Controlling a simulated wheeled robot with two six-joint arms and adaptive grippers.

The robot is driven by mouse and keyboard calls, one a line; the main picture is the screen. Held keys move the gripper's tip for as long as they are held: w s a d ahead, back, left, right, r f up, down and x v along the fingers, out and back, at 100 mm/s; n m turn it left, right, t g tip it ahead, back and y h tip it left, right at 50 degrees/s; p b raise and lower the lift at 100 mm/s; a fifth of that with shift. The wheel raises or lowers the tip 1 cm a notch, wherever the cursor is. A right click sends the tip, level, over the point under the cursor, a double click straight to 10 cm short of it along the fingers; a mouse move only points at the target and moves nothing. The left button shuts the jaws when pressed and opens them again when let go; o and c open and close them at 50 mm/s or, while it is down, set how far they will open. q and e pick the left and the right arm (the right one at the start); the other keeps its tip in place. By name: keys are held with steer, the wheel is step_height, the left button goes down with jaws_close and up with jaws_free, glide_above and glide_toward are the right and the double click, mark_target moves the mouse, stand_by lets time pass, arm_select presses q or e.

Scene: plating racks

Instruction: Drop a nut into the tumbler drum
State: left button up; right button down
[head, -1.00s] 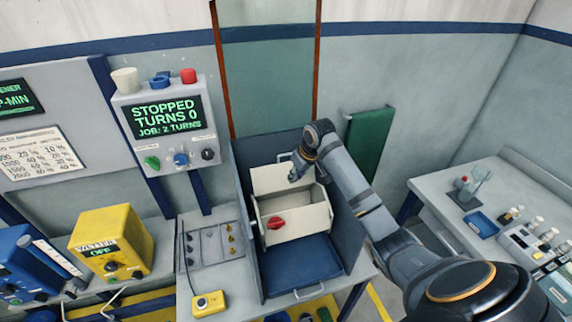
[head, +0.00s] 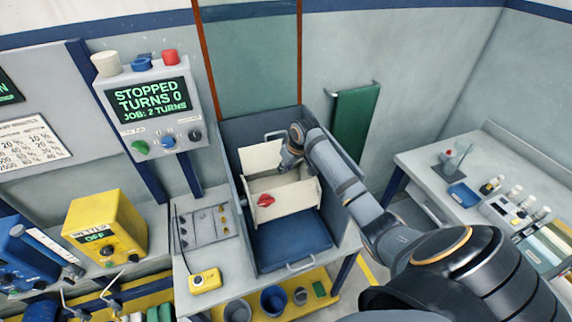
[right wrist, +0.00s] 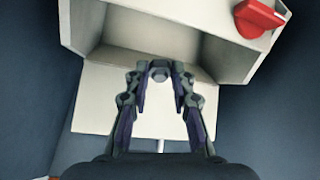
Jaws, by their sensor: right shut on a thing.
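The tumbler drum (head: 288,207) is a cream box with a red knob (head: 266,200) on its front and its pale lid (head: 259,158) standing open behind. It sits inside a blue housing. My right gripper (head: 287,166) is at the drum's open top. In the right wrist view, my right gripper (right wrist: 158,74) is shut on a small grey nut (right wrist: 160,72), with the drum's open cavity (right wrist: 150,40) just beyond the fingertips. The nut is hard to make out in the head view. My left gripper is out of view.
A control box (head: 150,103) reads "STOPPED, TURNS 0, JOB: 2 TURNS". A grey tray (head: 207,228) with several small parts and a yellow pendant (head: 205,281) lie left of the housing. A blue tray (head: 292,240) lies before the drum. The housing's side walls flank my arm.

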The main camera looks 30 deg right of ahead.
steer(key=c, duration=1.5)
jaws_free()
steer(key=o, duration=0.4)
steer(key=shift+w+f, duration=0.15)
steer(key=shift+w, duration=0.05)
steer(key=shift+o, duration=0.2)
steer(key=shift+s, duration=0.1)
steer(key=shift+r, duration=0.25)
steer(key=v, duration=1.1)
steer(key=shift+r, duration=0.3)
steer(key=shift+s, duration=0.15)
